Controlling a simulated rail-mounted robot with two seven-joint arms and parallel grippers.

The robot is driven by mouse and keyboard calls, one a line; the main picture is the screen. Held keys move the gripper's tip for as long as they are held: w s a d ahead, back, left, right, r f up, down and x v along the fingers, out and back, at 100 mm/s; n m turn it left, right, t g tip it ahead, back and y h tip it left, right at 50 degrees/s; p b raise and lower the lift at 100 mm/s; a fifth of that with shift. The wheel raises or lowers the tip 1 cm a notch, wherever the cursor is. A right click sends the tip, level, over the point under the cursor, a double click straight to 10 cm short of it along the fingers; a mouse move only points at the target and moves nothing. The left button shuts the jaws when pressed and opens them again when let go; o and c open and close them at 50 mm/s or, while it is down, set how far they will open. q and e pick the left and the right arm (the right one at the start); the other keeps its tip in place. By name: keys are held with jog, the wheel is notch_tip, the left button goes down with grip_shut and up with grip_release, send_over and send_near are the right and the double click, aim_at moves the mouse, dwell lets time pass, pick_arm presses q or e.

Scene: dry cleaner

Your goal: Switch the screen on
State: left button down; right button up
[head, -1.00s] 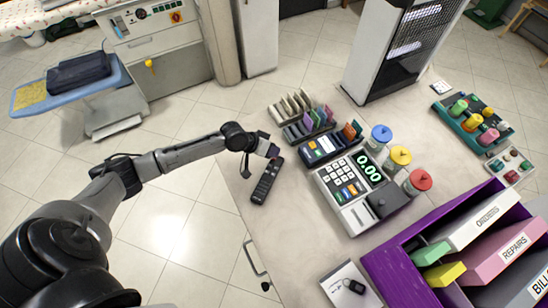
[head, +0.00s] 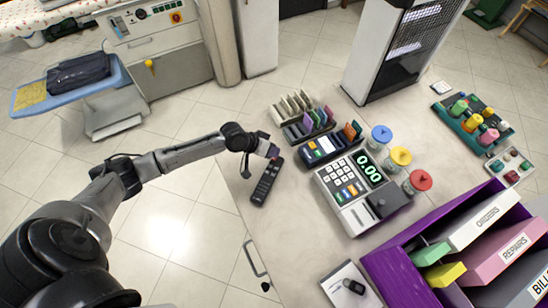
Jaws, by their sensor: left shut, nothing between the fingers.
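A black remote control (head: 266,183) lies on the counter near its left edge, with small buttons on its face. My left gripper (head: 272,154) is shut and empty, its tip at the upper end of the remote; whether it touches the remote I cannot tell. A tall white cabinet (head: 378,45) with a dark panel and lit bars stands at the back of the counter. No screen that I can clearly identify as the task's shows here. My right gripper is not in view.
Right of the remote stand a card terminal (head: 324,147), a cash register (head: 349,196) reading 0.00, and jars with coloured lids (head: 400,156). A purple tray (head: 395,268) holds folders. A notepad with a key fob (head: 353,287) lies in front.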

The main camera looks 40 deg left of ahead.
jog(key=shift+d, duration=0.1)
pick_arm(q)
jog(key=shift+f, duration=0.15)
dwell(0.5)
jog(key=shift+f, duration=0.3)
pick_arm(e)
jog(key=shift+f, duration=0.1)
pick_arm(q)
jog(key=shift+f, duration=0.3)
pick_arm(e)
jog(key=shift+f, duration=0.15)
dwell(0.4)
pick_arm(q)
jog(key=shift+r, duration=0.1)
dwell(0.3)
jog(key=shift+r+p, duration=0.45)
jog(key=shift+r, duration=0.2)
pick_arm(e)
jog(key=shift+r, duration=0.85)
